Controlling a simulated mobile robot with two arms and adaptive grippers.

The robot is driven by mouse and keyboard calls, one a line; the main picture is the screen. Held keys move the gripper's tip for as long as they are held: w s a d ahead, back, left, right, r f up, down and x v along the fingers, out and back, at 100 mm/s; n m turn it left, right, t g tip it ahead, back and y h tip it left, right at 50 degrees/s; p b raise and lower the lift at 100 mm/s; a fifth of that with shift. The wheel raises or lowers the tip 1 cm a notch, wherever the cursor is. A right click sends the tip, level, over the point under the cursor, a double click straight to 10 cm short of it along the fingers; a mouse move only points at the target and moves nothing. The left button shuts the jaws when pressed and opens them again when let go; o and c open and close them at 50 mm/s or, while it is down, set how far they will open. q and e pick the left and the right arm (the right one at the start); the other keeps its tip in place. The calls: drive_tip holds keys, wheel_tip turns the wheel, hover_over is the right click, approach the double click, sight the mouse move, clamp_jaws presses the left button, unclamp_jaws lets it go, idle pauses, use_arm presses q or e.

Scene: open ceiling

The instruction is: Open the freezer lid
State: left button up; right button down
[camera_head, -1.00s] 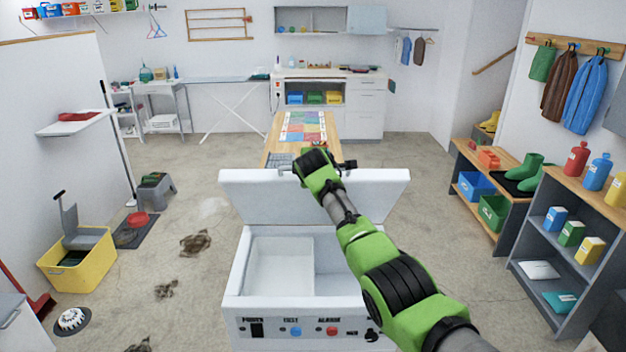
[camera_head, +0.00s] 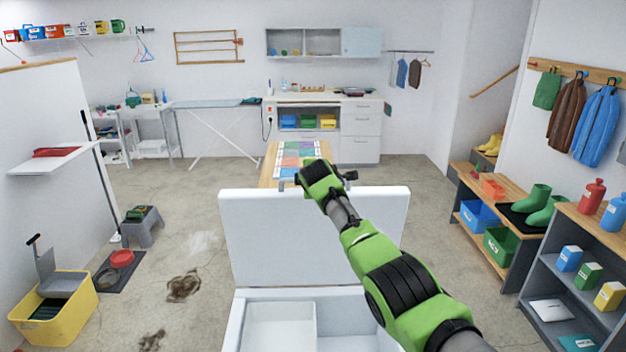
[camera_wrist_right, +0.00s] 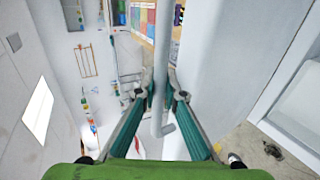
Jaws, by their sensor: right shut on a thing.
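The freezer lid (camera_head: 300,240) stands raised, close to upright, at the back of the white freezer (camera_head: 239,320) in the head view. The freezer's interior shows below it at the bottom edge, with a white compartment (camera_head: 281,328). My right arm reaches up to the lid's top edge. In the right wrist view my right gripper (camera_wrist_right: 160,92) is shut on the grey bar handle (camera_wrist_right: 161,60), with a finger on each side, and the lid's white face (camera_wrist_right: 210,60) is to the right. In the head view the fingers are hidden behind my wrist. My left gripper is not in view.
A wooden table (camera_head: 268,178) with a coloured mat (camera_head: 300,158) stands behind the lid. A yellow bin (camera_head: 62,312) and a grey step stool (camera_head: 143,228) are at left. Shelves (camera_head: 570,262) line the right. Floor on both sides of the freezer is mostly clear.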

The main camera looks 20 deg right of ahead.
drive_tip(key=shift+r, duration=0.35)
drive_tip(key=c, duration=2.4)
unclamp_jaws()
drive_tip(key=shift+w, duration=0.1)
drive_tip(key=shift+o, duration=0.2)
drive_tip(key=shift+w+f, duration=0.15)
drive_tip(key=shift+f, duration=0.05)
drive_tip(key=shift+v, duration=0.95)
drive_tip(key=v, duration=1)
